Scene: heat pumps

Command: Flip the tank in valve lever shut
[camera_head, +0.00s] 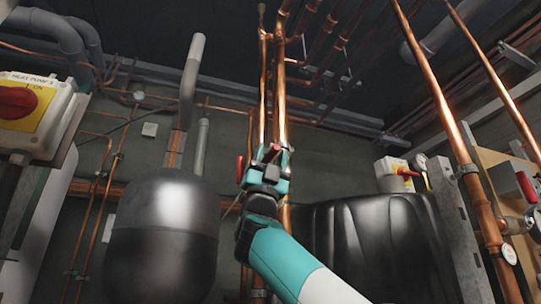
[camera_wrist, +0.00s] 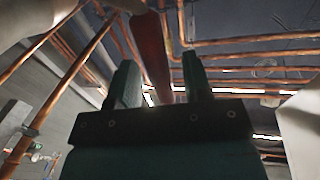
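My gripper (camera_head: 268,158) is raised in front of the vertical copper pipes in the middle of the head view. A red lever (camera_head: 240,168) hangs just left of the gripper, and a red part (camera_head: 272,152) shows at the fingertips. In the wrist view, the two dark fingers of my gripper (camera_wrist: 160,78) stand apart. A dark red lever (camera_wrist: 150,52) runs down from the top into the gap between them, nearer the left finger. I cannot tell whether it touches a finger. No label shows which lever is the tank in valve's, and the valve body is mostly hidden.
A dark rounded tank (camera_head: 160,240) stands left and a large black tank (camera_head: 370,240) right. A yellow switch box with a red knob (camera_head: 18,102) is at far left. Copper pipes (camera_head: 445,100) and a red-handled valve (camera_head: 526,188) are at right.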

